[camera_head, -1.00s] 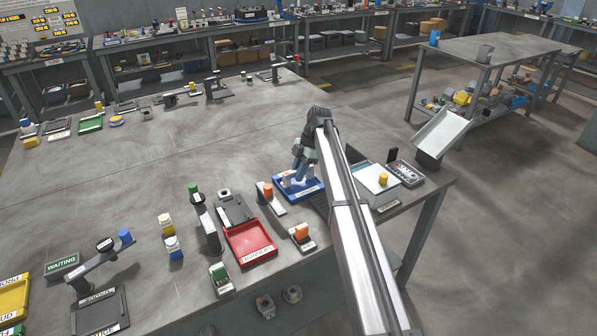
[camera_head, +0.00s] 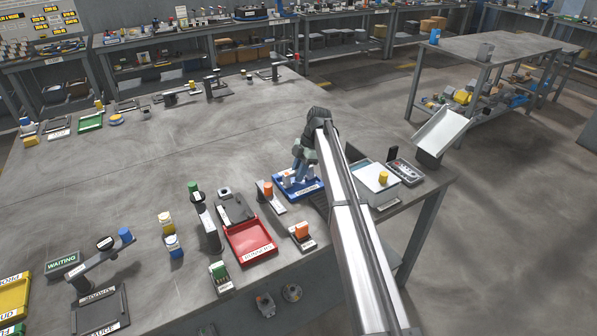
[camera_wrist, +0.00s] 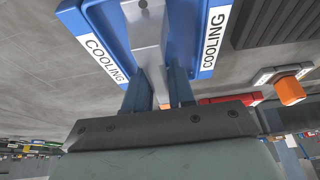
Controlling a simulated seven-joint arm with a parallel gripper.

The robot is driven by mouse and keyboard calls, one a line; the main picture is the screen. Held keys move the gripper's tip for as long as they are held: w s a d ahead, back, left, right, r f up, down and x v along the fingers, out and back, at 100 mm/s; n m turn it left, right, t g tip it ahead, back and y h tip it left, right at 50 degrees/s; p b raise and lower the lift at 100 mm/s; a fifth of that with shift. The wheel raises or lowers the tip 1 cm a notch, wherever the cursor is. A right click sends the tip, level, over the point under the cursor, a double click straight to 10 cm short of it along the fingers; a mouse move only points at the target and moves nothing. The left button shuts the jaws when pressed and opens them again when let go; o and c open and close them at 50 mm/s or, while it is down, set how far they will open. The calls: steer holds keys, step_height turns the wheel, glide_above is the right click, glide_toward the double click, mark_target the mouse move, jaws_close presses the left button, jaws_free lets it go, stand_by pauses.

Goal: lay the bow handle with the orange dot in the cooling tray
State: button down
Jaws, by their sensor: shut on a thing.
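The blue cooling tray (camera_head: 312,194), with a white label on its front, stands on the bench left of my arm. My gripper (camera_head: 296,176) points down over it. In the wrist view, the tray's blue walls marked COOLING (camera_wrist: 212,40) lie on both sides of a grey metal bow handle (camera_wrist: 148,58). My gripper (camera_wrist: 158,90) is shut on this handle, a finger on each side. A small orange patch (camera_wrist: 165,106) shows between the fingers, probably its dot. I cannot tell whether the handle touches the tray floor.
A red tray (camera_head: 250,240) lies to the left, near the front edge. Orange-topped pieces (camera_head: 302,231) stand between it and my arm. The bench's middle behind is clear.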

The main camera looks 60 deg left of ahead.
steer(key=shift+f, duration=0.35)
stand_by(0.4)
steer(key=c, duration=0.6)
jaws_free()
steer(key=shift+o, duration=0.2)
steer(key=shift+r, duration=3.95)
